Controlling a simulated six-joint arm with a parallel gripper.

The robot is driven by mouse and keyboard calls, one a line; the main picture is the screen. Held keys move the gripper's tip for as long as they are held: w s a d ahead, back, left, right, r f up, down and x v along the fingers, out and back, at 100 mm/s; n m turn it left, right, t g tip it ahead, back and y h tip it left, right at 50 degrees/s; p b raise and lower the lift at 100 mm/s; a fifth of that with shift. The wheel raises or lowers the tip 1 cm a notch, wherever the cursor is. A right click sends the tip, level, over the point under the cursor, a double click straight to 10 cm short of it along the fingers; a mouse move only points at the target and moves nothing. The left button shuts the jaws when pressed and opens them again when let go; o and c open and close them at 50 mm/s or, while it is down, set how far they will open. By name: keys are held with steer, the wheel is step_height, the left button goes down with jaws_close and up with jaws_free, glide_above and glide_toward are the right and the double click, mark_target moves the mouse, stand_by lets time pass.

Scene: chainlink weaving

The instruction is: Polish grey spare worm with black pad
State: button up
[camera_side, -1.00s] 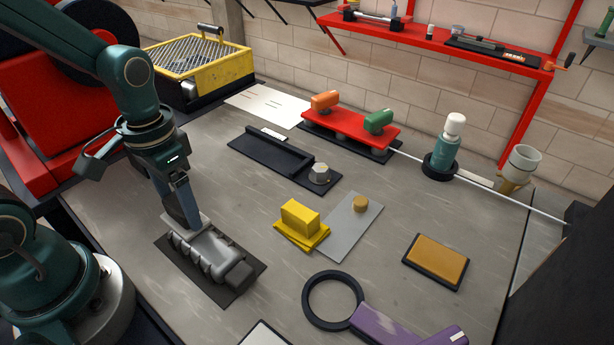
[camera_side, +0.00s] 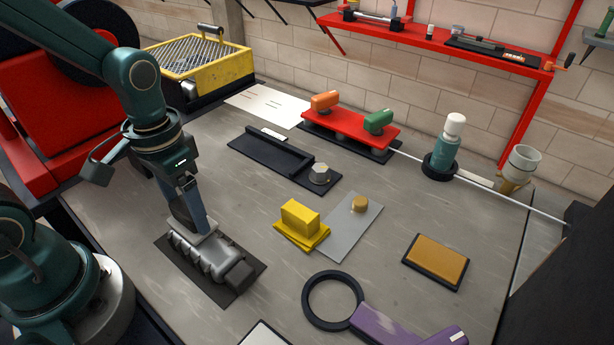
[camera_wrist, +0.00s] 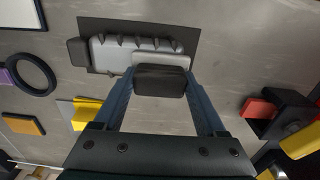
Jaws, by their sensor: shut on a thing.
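The grey spare worm (camera_side: 212,258) lies on a dark mat (camera_side: 179,271), with ridges along its body and a dark block at one end. It also shows in the wrist view (camera_wrist: 112,58). My gripper (camera_side: 195,226) is over the worm's end away from that block. In the wrist view its fingers (camera_wrist: 161,88) are shut on the black pad (camera_wrist: 160,80), a dark block with a light grey plate under it. The plate sits against the worm's top; exact contact is hidden. The worm's surface under the plate is hidden.
A yellow block (camera_side: 300,217) and a grey plate (camera_side: 347,236) with a brass knob stand right of the worm. A black ring (camera_side: 306,302) and purple tool (camera_side: 400,331) lie near the front. An orange pad (camera_side: 437,260) is at right. Bare bench surrounds the mat.

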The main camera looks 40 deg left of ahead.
steer(key=shift+s+a+f, duration=0.15)
steer(key=shift+a, duration=0.35)
steer(key=shift+s+a+f, duration=0.1)
steer(key=shift+a+f, duration=0.05)
steer(key=shift+a, duration=0.35)
steer(key=shift+r, duration=0.1)
steer(key=shift+w+r, duration=0.1)
steer(key=shift+r, duration=2.95)
steer(key=shift+r, duration=1.5)
